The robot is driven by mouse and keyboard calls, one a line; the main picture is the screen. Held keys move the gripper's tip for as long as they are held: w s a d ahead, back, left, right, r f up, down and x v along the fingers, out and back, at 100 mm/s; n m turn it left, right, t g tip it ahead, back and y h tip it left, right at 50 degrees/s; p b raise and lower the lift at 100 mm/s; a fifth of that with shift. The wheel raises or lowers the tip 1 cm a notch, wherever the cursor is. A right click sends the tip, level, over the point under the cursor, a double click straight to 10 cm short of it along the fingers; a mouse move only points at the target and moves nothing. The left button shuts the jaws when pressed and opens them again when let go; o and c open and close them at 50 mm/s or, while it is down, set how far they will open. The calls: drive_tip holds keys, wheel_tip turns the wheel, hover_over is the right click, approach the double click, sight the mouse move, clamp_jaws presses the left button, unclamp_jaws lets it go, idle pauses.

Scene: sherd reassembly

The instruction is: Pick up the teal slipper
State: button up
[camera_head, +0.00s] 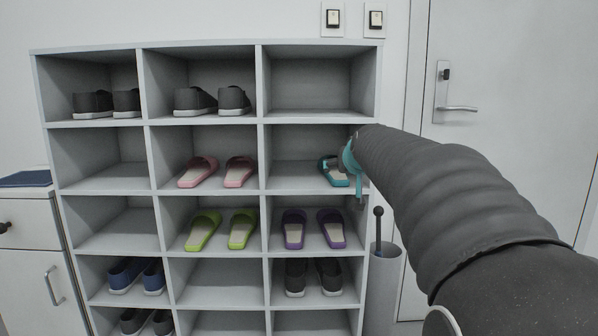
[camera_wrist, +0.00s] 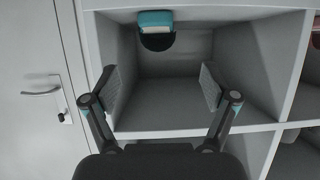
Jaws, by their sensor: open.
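The teal slipper (camera_head: 337,179) sits in the right-hand compartment of the second row, partly hidden by my gripper in the head view. In the wrist view the teal slipper (camera_wrist: 155,21) is at the top of the picture, with a dark area just below it. My gripper (camera_wrist: 158,78) is open and empty there. Its two fingers are spread wide at the compartment's mouth, and the slipper is beyond the fingertips, apart from them. In the head view my gripper (camera_head: 345,163) is at the compartment's right side, largely hidden by my arm.
The shelf unit (camera_head: 205,123) holds pink slippers (camera_head: 218,172) left of this compartment and purple slippers (camera_head: 314,229) below it. Green slippers (camera_head: 221,231) and several shoes fill other compartments. The top right compartment is empty. A grey bin (camera_head: 384,290) stands to the right, near the door (camera_head: 500,70).

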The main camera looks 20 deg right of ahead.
sight(341, 179)
drive_tip(key=x, duration=0.9)
drive_tip(key=shift+d+r, duration=0.3)
drive_tip(key=shift+p+x, duration=0.4)
drive_tip(key=shift+x, duration=2.25)
drive_tip(key=shift+f, duration=0.15)
drive_tip(key=c, duration=1.3)
